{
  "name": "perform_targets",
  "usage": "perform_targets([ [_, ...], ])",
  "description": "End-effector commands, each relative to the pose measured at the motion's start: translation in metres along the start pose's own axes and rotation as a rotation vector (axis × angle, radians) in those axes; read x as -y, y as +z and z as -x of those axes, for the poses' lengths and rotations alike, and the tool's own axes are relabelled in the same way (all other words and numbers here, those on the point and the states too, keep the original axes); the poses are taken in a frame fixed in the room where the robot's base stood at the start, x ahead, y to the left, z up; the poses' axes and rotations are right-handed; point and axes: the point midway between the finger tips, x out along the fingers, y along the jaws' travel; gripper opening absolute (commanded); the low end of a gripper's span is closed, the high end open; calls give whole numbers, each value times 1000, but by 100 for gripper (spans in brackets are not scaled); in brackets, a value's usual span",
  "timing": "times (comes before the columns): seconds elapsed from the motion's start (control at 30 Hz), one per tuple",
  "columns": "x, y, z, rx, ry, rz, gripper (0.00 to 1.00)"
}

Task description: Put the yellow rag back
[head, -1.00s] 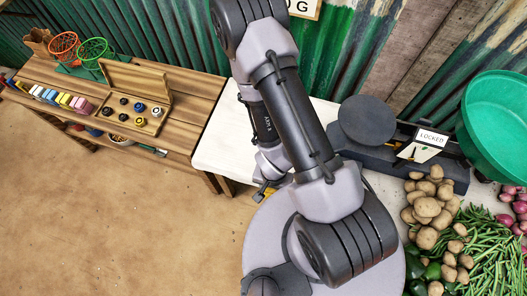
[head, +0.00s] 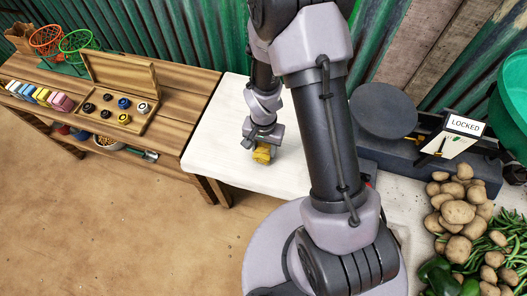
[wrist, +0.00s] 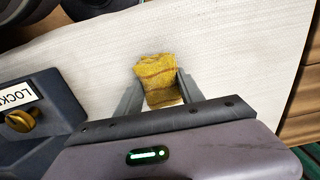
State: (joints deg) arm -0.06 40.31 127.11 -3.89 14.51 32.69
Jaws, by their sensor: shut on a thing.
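The yellow rag (head: 262,154) is a small bunched cloth. My gripper (head: 261,147) is shut on it, with the fingers pointing down over the white tabletop (head: 225,150). In the wrist view the rag (wrist: 157,80) sits between the two fingers of my gripper (wrist: 156,92), against the white cloth-like surface (wrist: 230,50). I cannot tell whether the rag touches the surface or hangs a little above it.
The balance (head: 385,115) with its "LOCKED" card (head: 464,126) stands right of my arm. A wooden bench (head: 185,85) with a box of weights (head: 143,122) is at left. Potatoes (head: 457,212) and green peppers (head: 438,280) lie at right. The white top left of my gripper is clear.

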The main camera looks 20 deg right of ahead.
Motion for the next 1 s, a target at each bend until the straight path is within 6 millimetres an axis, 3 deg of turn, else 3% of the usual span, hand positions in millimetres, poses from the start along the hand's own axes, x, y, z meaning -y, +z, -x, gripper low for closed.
perform_targets([
  [0.03, 0, 0, -16, 1, 1, 1, 1],
  [0.07, 0, 0, -19, 1, 1, 1, 1],
  [0.37, 0, 0, -19, -1, -1, 0, 1],
  [0.4, 0, 0, -18, -1, 0, 0, 50],
  [0.5, 0, 0, -18, -1, 0, 0, 67],
  [0.83, 0, 0, -12, -1, -1, 0, 67],
  [1.0, 1, -1, 34, -4, -3, 0, 67],
])
